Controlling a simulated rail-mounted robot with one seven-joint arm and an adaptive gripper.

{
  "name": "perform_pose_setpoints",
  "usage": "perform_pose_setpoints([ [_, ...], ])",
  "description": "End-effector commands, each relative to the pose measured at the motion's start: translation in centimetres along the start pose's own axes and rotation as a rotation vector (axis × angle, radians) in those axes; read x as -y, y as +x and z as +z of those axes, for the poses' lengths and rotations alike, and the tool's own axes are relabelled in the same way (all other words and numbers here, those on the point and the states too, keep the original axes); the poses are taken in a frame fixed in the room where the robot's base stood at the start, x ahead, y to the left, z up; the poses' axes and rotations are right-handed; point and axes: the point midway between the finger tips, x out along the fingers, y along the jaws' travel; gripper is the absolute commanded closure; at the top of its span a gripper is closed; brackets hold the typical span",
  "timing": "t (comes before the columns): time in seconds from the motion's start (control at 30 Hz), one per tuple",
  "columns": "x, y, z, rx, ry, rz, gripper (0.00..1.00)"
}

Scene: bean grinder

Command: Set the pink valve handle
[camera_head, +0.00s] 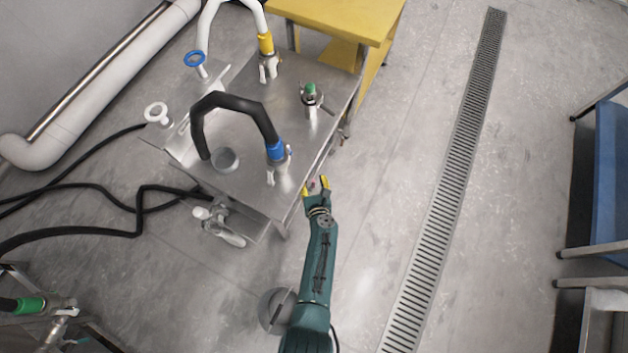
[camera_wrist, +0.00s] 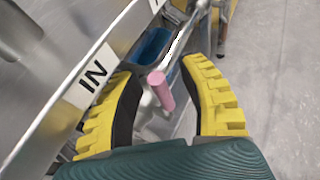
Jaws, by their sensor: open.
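The pink valve handle (camera_wrist: 161,91) shows in the wrist view as a short pink cylinder, with a metal part beside it. It lies between the two yellow fingers of my gripper (camera_wrist: 165,95), which is open around it. I cannot tell whether either finger touches it; a gap shows on both sides. In the head view my gripper (camera_head: 316,185) is at the right front edge of the steel table (camera_head: 230,105), and a small pinkish spot shows between its fingertips.
An "IN" label (camera_wrist: 92,83) is on the steel panel left of the fingers. A black hose with a blue collar (camera_head: 277,150) arches over the table. A yellow table (camera_head: 340,18) stands behind.

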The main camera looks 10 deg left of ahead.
Motion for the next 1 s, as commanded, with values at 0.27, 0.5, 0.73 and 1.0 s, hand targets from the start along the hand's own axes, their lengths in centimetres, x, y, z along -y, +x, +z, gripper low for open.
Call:
perform_pose_setpoints([
  [0.27,-0.1,-1.8,-0.3,-0.002,-0.002,0.001,0.58],
  [0.5,-0.1,-4.9,-0.2,-0.002,0.001,0.001,0.58],
  [0.73,0.0,-8.5,-0.1,-0.001,0.001,-0.001,0.58],
  [1.0,0.0,-11.7,-0.1,0.000,0.001,-0.001,0.58],
])
